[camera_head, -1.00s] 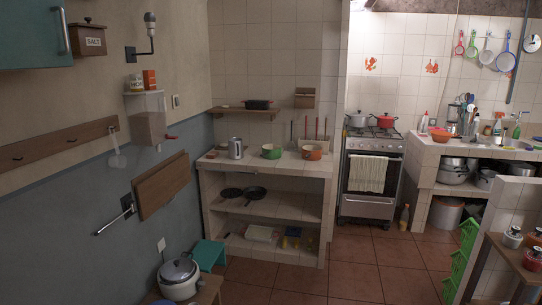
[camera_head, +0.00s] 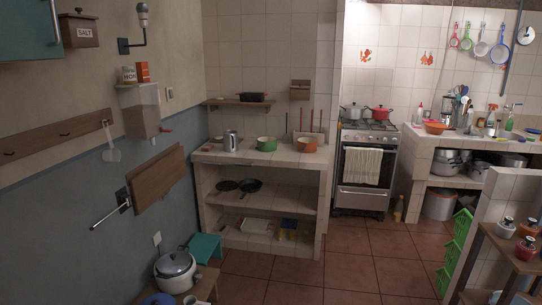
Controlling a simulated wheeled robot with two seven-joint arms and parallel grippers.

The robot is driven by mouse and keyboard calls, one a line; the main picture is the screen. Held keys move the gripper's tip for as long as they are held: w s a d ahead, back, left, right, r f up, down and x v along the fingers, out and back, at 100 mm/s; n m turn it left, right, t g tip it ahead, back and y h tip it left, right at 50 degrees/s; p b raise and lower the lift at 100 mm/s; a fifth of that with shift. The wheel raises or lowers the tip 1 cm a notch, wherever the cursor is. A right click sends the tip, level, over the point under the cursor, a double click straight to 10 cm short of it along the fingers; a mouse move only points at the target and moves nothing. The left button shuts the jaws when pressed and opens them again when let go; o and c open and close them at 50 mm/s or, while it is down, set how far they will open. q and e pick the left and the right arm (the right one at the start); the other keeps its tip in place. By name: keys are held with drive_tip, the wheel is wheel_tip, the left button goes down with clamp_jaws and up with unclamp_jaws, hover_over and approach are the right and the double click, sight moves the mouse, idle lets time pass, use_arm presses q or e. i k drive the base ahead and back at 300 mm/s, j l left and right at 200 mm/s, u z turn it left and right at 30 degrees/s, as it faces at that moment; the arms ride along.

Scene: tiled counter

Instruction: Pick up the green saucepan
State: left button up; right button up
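The green saucepan (camera_head: 267,143) stands upright on the tiled counter (camera_head: 210,156), with its pale inside showing from above. An orange pot (camera_head: 306,145) stands to its right and a silver kettle (camera_head: 230,140) to its left, both apart from it. Neither of my grippers shows in the head view, so the saucepan is untouched by them in this frame.
Dark pans (camera_head: 249,187) lie on the shelf under the counter. A teal stool (camera_head: 204,247) and a white cooker (camera_head: 175,272) stand at the lower left. A stove (camera_head: 366,165) is right of the counter. Red floor tiles (camera_head: 330,270) are clear in front.

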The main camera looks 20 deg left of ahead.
sight(266, 143)
drive_tip(key=i, duration=2.85)
drive_tip(key=i+u, duration=0.25)
drive_tip(key=i, duration=0.45)
drive_tip(key=i+l+u, duration=0.2)
drive_tip(key=i, duration=0.45)
